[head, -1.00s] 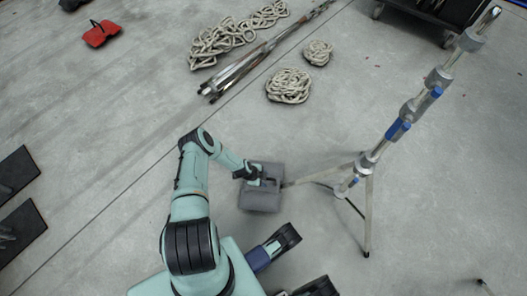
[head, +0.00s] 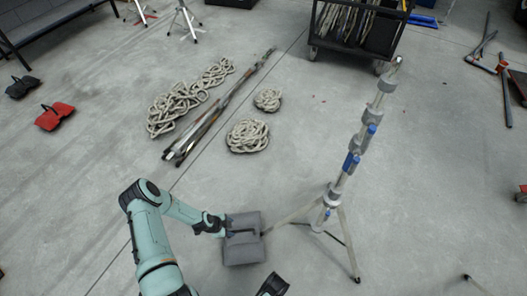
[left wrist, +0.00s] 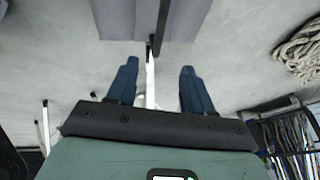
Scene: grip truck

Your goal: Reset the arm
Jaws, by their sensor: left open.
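My left gripper (head: 218,225) is at the left edge of a grey sandbag (head: 243,240) on the floor. The grey sandbag (left wrist: 120,18) lies beyond the fingertips there. The sandbag sits at the end of one leg of a silver light stand (head: 328,205); whether it rests on the leg is unclear. The stand is upright on spread legs.
Coiled ropes (head: 248,136) and a bundle of metal poles (head: 215,115) lie on the floor beyond my arm. A black cart (head: 360,35) stands at the back. A red bag (head: 54,116) lies at the left.

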